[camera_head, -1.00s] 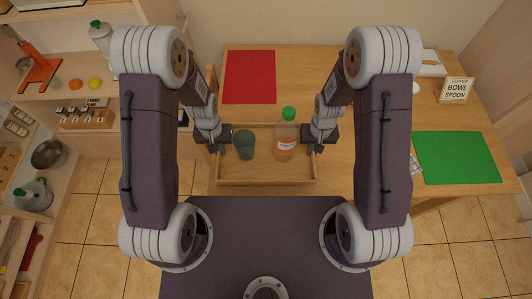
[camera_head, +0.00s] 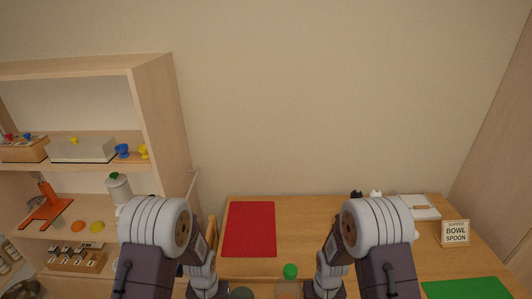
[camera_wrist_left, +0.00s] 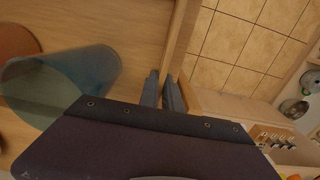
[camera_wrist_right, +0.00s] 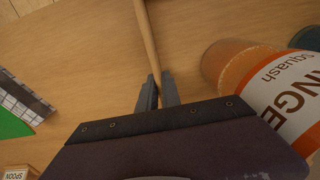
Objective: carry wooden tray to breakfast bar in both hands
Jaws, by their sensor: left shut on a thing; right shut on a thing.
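The wooden tray's side walls show in the left wrist view (camera_wrist_left: 181,38) and right wrist view (camera_wrist_right: 147,38). My left gripper (camera_wrist_left: 162,88) is shut on one wall, and my right gripper (camera_wrist_right: 158,88) is shut on the opposite one. A dark tumbler (camera_wrist_left: 65,85) and an orange squash bottle (camera_wrist_right: 265,85) are in the tray; the bottle's green cap (camera_head: 290,271) shows in the head view. Most of the tray is below the head view. A wooden counter (camera_head: 310,215) lies ahead; I cannot tell whether the tray touches it.
A red mat (camera_head: 249,229) and a green mat (camera_head: 466,289) lie on the counter. A "supper bowl spoon" sign (camera_head: 455,233) stands at right. A loaded shelf unit (camera_head: 155,110) stands left. Tiled floor (camera_wrist_left: 240,45) shows beside the tray.

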